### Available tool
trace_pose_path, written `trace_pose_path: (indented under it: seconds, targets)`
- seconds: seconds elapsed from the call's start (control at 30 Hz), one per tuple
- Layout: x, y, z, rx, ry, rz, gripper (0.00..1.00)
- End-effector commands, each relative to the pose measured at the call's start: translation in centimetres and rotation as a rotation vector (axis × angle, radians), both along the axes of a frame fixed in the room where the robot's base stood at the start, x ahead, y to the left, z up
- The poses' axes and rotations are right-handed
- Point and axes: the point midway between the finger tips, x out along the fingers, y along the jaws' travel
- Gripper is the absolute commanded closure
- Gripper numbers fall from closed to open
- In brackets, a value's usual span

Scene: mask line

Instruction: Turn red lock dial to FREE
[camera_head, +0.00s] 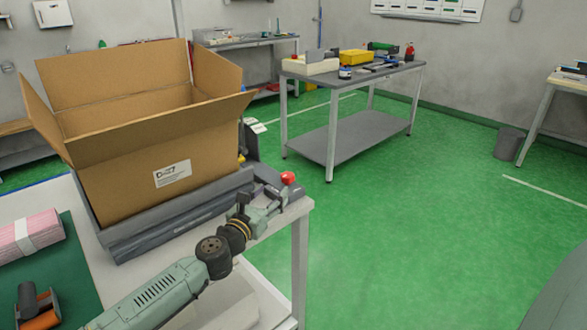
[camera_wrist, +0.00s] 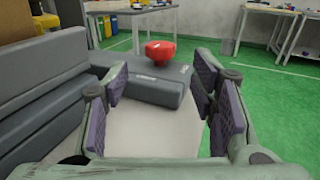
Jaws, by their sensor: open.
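The red lock dial (camera_head: 288,178) sits on a dark grey block at the right end of the grey tray-like fixture on the near table. In the wrist view the red dial (camera_wrist: 161,50) stands on top of the grey block (camera_wrist: 150,84), near the middle. My gripper (camera_head: 262,205) is just left of and in front of the dial in the head view. In the wrist view my gripper (camera_wrist: 165,95) is open, its purple-padded fingers spread to both sides of the block, with the dial beyond them. Nothing is held. The dial's markings cannot be read.
An open cardboard box (camera_head: 150,150) stands in the grey fixture (camera_head: 180,222) left of my gripper. A pink bundle (camera_head: 28,232) and an orange-handled tool (camera_head: 38,305) lie at the left on a green mat.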

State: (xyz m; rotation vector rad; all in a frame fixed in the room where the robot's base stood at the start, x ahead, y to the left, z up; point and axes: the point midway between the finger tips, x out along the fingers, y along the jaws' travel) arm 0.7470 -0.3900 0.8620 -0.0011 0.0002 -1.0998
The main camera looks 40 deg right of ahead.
Motion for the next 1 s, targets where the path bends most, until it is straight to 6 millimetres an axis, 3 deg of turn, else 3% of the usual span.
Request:
trace_pose_path:
  seconds: [0.23, 0.7, 1.0]
  targets:
    - [0.7, -1.5, 0.1, 0.002, 0.0, -0.001, 0.48]
    - [4.3, -8.6, 0.0, 0.002, 0.0, -0.001, 0.48]
    - [4.9, -9.7, -0.1, 0.001, 0.0, -0.001, 0.48]
